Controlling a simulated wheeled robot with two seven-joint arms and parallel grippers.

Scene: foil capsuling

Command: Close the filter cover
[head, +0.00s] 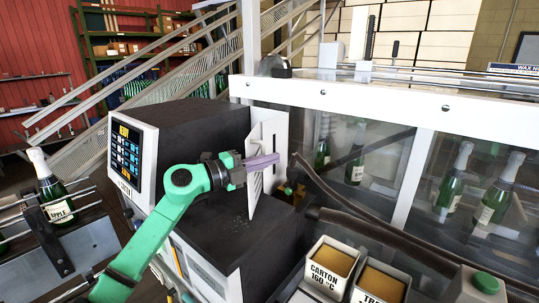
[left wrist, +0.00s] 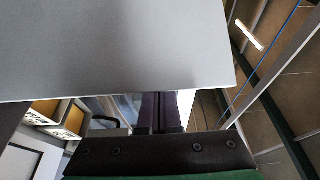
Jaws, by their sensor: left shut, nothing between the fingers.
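The filter cover (head: 267,136) is a white slotted panel. In the head view it stands swung out, upright, at the right side of a dark machine box (head: 205,138). My left gripper (head: 274,159) has purple fingers, shut and empty, reaching across the panel's face. In the left wrist view a large plain grey panel (left wrist: 115,45), which looks like the cover, fills the upper part. The shut fingers (left wrist: 160,112) point toward its lower edge, and their far ends are partly hidden by it. I cannot tell whether they touch it. My right gripper is not in view.
A lit display (head: 127,155) is on the box's left face. Dark hoses (head: 340,205) run right of the cover. Carton (head: 334,262) and tray bins stand at the front, near a green button (head: 485,282). Bottles stand behind a clear guard with a white rail (head: 390,112).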

